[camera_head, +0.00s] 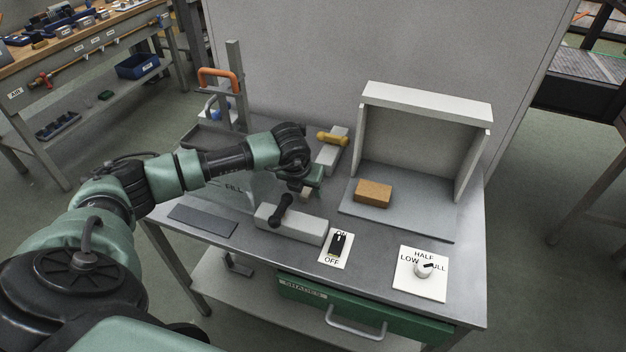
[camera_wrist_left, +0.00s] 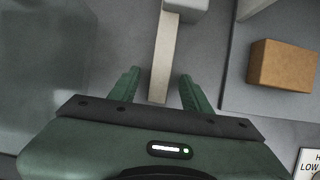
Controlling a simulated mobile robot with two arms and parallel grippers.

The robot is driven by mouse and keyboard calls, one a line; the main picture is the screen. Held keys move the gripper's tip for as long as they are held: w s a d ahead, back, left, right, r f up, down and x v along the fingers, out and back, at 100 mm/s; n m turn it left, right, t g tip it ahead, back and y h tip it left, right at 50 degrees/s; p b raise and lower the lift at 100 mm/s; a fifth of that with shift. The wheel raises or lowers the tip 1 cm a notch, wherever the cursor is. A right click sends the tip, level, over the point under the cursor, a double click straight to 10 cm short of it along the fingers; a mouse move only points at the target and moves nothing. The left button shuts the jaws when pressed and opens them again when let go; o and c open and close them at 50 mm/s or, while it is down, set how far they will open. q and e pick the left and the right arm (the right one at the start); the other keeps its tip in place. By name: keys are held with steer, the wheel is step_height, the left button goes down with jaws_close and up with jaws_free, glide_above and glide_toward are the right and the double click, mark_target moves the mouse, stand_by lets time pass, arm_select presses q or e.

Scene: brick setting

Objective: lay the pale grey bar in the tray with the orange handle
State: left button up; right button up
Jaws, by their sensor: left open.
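A pale bar (camera_wrist_left: 163,60) lies on the table in the left wrist view, its near end between my left fingertips. In the head view only a small beige end of it (camera_head: 306,193) shows below the gripper. My left gripper (camera_head: 313,182) is open over it; the fingers (camera_wrist_left: 160,88) stand either side with gaps, and I cannot tell their height above the table. An orange handle (camera_head: 218,73) rises at the back left by a grey post. A shallow dark grey tray (camera_head: 200,138) sits below it, partly hidden by my arm. My right gripper is not in view.
A pale block with a yellow handle (camera_head: 331,152) is behind the gripper; one with a black lever (camera_head: 290,223) is in front. A clear panel marked FILL (camera_head: 232,188) stands left. An orange-brown brick (camera_head: 373,193) lies in the open-fronted booth (camera_head: 415,140) at right.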

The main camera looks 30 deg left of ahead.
arm_select(q)
jaws_close()
steer(key=shift+r, duration=0.1)
